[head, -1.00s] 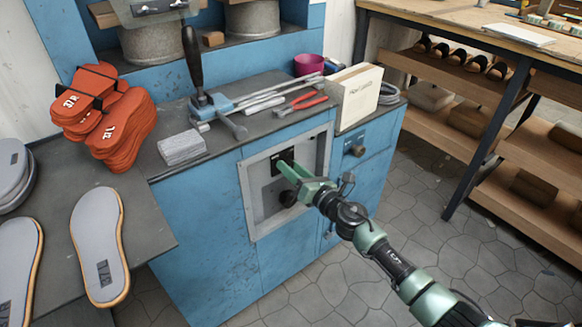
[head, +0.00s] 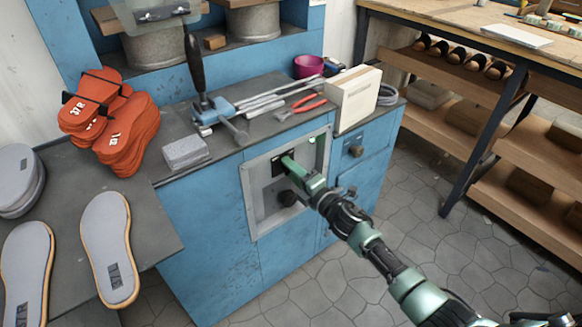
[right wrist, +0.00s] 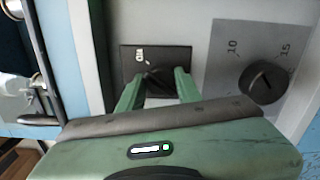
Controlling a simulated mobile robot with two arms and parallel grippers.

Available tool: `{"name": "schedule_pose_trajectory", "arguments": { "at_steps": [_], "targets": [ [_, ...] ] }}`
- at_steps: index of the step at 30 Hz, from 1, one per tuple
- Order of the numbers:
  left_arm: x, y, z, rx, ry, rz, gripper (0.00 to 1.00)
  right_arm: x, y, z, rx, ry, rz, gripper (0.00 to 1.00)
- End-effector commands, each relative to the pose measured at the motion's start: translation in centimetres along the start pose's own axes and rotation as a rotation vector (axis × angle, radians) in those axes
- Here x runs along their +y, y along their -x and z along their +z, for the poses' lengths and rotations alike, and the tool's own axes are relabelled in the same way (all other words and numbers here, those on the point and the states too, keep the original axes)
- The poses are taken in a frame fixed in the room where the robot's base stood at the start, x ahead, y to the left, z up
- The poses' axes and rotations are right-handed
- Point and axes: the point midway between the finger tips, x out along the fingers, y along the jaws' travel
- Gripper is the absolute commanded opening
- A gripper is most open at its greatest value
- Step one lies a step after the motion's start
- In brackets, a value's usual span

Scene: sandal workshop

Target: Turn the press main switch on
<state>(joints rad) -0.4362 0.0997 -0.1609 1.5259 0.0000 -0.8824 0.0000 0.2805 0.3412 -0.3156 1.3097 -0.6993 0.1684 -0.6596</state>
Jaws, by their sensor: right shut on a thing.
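The press main switch is a black plate (head: 278,163) with a dark knob on the grey panel (head: 250,208) of the blue press. In the right wrist view the plate (right wrist: 132,58) carries a small white marking, and the knob (right wrist: 157,77) sits between my fingers, partly hidden. My right gripper (head: 287,161) has its green fingertips at the plate and is shut on the knob; it also shows in the right wrist view (right wrist: 158,85). A small green light (head: 312,140) glows on the panel's upper part. My left gripper is not in view.
A dial (right wrist: 264,83) marked 10 and 15 sits close beside the switch. The press top holds a box (head: 352,100), red-handled pliers (head: 305,104) and a grey block (head: 186,152). Orange soles (head: 128,138) lie left. A shelved bench (head: 480,90) stands right; the floor between is clear.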

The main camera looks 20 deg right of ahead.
Motion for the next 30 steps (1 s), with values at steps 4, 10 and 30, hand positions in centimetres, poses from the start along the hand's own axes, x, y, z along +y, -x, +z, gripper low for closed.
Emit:
{"name": "schedule_pose_trajectory", "arguments": {
  "at_steps": [4,10,30],
  "targets": [
    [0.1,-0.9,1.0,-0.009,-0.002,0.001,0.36,0.0,0.0,0.0,0.0,-0.088,-0.003,0.0],
    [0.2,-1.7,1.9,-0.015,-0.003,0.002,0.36,-0.1,0.0,0.0,0.0,-0.165,-0.003,0.0],
    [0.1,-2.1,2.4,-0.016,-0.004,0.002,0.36,-0.1,0.0,-0.1,0.0,-0.211,-0.002,0.48]
  ]
}}
